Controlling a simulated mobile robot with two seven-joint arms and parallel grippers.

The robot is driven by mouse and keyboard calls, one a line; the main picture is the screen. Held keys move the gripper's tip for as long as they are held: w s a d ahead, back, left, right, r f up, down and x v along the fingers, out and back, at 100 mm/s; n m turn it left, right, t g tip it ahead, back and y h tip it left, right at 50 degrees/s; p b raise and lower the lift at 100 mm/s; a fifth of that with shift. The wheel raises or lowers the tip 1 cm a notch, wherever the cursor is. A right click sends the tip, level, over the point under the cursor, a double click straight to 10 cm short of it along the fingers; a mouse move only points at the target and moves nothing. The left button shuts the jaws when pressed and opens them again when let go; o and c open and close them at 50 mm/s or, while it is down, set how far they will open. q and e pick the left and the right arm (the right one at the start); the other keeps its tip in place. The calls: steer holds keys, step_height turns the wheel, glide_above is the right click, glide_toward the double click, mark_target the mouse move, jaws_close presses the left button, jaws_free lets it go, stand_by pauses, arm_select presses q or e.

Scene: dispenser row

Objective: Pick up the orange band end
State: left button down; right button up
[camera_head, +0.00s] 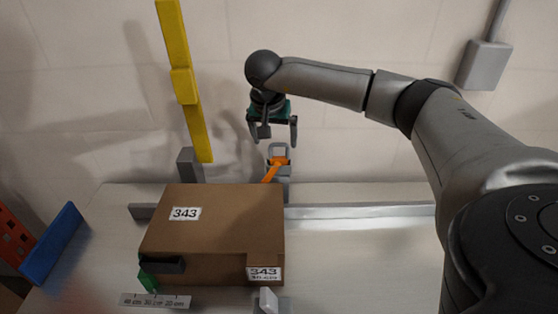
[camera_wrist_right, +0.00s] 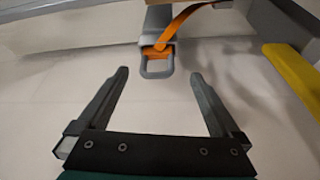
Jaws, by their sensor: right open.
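The orange band end (camera_head: 279,161) sits at a grey loop-shaped holder (camera_head: 280,149) behind the cardboard box (camera_head: 215,220). An orange strip runs from it down toward the box. In the right wrist view the orange band end (camera_wrist_right: 157,52) shows at the grey holder (camera_wrist_right: 157,70), just beyond and between the fingertips. My right gripper (camera_head: 272,138) is open and empty above the holder; its two fingers also show in the right wrist view (camera_wrist_right: 160,75). No contact with the band shows.
A yellow post (camera_head: 190,100) stands left of the holder. A grey rail (camera_head: 360,211) runs behind the box. A blue panel (camera_head: 53,244) is at the left. A grey wall box (camera_head: 484,65) hangs at upper right. The table right of the box is clear.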

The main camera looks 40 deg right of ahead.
mark_target(278, 158)
steer(key=x, duration=0.7)
steer(key=shift+d+f+b, duration=0.3)
steer(key=shift+b, duration=0.05)
steer(key=c, duration=1.4)
steer(key=shift+r, duration=0.15)
